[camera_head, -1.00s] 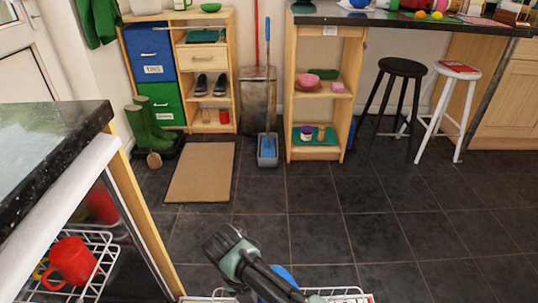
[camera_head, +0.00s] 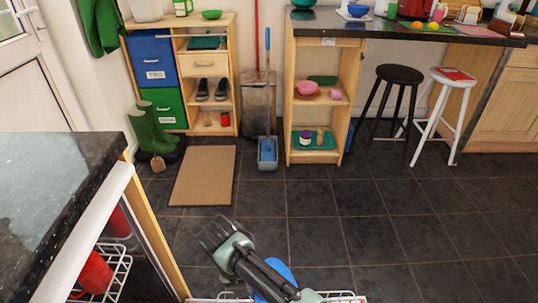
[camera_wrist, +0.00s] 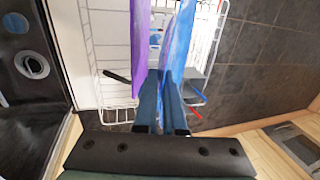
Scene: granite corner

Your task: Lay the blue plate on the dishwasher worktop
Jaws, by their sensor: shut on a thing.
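The blue plate (camera_wrist: 180,38) stands nearly edge-on between the fingers of my gripper (camera_wrist: 162,100) in the wrist view, and the fingers are shut on it. A purple upright piece (camera_wrist: 140,42) shows just left of it; I cannot tell what it is. In the head view the blue plate (camera_head: 279,270) shows partly behind my arm at the bottom, over the rack's edge; the fingertips are hidden there. The dishwasher worktop (camera_head: 62,165) is a dark speckled slab at the left, with its visible top clear.
A white wire rack (camera_wrist: 105,60) lies below the gripper, with cutlery in it. A red mug (camera_head: 94,274) sits in a rack under the worktop. A floor mat (camera_head: 203,175), shelves and two stools stand farther back. The tiled floor between is open.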

